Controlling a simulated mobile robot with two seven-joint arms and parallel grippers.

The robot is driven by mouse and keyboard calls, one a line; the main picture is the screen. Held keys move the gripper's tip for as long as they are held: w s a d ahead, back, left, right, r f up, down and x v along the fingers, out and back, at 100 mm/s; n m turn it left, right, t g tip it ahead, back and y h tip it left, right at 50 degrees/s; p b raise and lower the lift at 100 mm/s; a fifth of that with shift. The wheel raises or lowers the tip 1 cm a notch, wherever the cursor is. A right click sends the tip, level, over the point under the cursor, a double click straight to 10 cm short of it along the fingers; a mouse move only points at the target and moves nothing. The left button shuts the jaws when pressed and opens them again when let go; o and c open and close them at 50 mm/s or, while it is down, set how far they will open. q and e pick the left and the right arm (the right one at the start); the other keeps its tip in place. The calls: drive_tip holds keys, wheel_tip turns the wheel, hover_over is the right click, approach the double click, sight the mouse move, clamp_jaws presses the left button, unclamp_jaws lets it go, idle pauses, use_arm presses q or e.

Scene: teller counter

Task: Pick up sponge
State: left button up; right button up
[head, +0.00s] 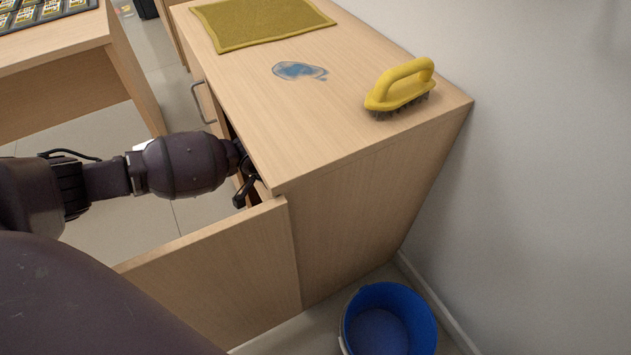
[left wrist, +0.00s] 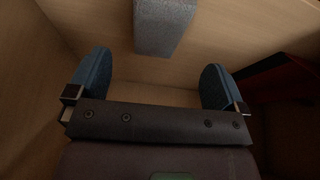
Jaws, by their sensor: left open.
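A grey-blue block that looks like the sponge (left wrist: 163,24) lies inside the cabinet, at the top middle of the left wrist view. Its far end is cut off by the frame. My left gripper (left wrist: 154,78) is open, its two blue finger pads spread wide. The block is ahead of the gap between the pads, apart from both, and nothing is held. In the head view my left gripper (head: 245,187) reaches into the open cabinet under the counter top and is mostly hidden. The sponge is hidden there. My right gripper is in neither view.
The open cabinet door (head: 225,272) stands below my left wrist. On the counter (head: 300,130) are a yellow brush (head: 402,88), a blue stain (head: 298,71) and an olive mat (head: 262,22). A blue bucket (head: 388,322) stands on the floor. A dark red object (left wrist: 275,80) is at right inside.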

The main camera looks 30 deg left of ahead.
use_arm(q)
drive_tip(key=shift+w+d+f, duration=0.15)
drive_tip(key=shift+w+d, duration=0.15)
drive_tip(key=shift+w, duration=0.2)
drive_tip(key=b+x, duration=0.1)
drive_tip(key=x, duration=0.1)
drive_tip(key=b+x, duration=0.1)
drive_tip(key=x, duration=0.1)
drive_tip(key=b+x, duration=0.1)
drive_tip(key=x, duration=0.1)
drive_tip(key=shift+s+d+f, duration=0.1)
drive_tip(key=shift+s+f, duration=0.05)
drive_tip(key=shift+f, duration=0.2)
drive_tip(key=shift+w+d+f+b, duration=0.1)
drive_tip(key=shift+w+f+b, duration=0.2)
drive_tip(key=shift+b, duration=0.1)
drive_tip(key=shift+w+r, duration=0.1)
drive_tip(key=shift+r, duration=0.05)
drive_tip(key=shift+c, duration=0.3)
drive_tip(key=c, duration=0.9)
